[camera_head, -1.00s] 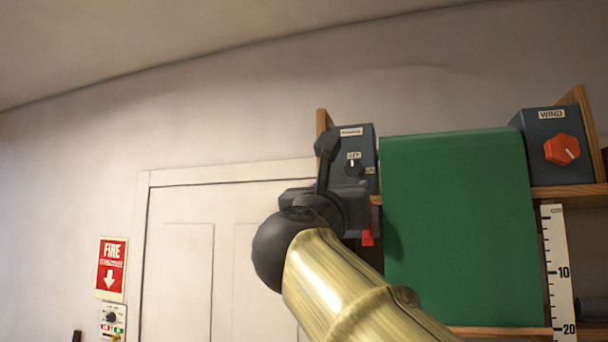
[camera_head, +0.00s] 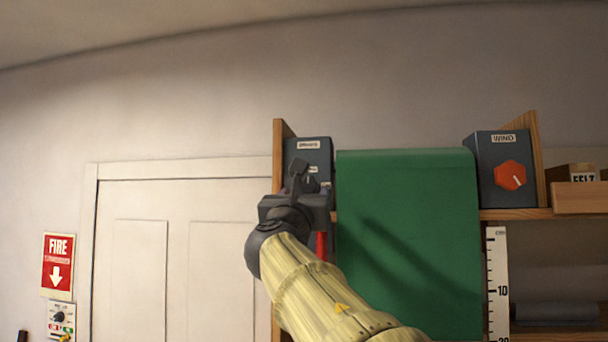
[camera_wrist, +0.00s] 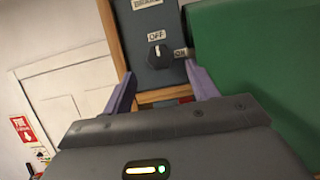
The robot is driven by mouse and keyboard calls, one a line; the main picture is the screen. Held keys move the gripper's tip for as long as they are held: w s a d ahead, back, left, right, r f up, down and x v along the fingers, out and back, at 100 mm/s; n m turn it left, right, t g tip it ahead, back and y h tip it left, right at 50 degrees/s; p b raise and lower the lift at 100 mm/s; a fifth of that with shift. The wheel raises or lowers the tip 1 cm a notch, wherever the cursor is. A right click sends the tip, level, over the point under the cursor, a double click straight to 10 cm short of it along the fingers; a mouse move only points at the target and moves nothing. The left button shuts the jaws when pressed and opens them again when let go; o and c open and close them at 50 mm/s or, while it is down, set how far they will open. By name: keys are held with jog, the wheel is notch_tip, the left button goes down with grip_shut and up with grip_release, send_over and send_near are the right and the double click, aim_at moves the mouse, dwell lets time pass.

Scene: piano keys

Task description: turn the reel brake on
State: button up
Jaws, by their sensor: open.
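The brake box (camera_head: 321,155) is a blue-grey box with a BRAKE label, at the left end of the shelf beside the green cloth. In the wrist view the box (camera_wrist: 142,28) carries a dark knob (camera_wrist: 160,56) with a white pointer line, set towards the OFF label (camera_wrist: 156,36). An ON label (camera_wrist: 181,53) sits to the knob's right. My gripper (camera_head: 300,172) is in front of the box and hides most of the knob in the head view. In the wrist view my gripper (camera_wrist: 160,88) has its two purple fingers spread, below and apart from the knob, with nothing between them.
A green cloth (camera_head: 408,240) hangs directly right of the brake box. A WIND box (camera_head: 500,160) with an orange knob stands farther right. A wooden upright (camera_head: 279,150) borders the brake box's left side. A white door (camera_head: 165,255) and red fire sign (camera_head: 58,265) are at left.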

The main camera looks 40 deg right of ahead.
aim_at(308, 187)
jog(key=p+x, duration=0.2)
jog(key=x, duration=0.3)
jog(key=shift+w+d+r, duration=0.1)
jog(key=shift+w+d, duration=0.05)
jog(key=shift+w, duration=0.05)
jog(key=c, duration=1)
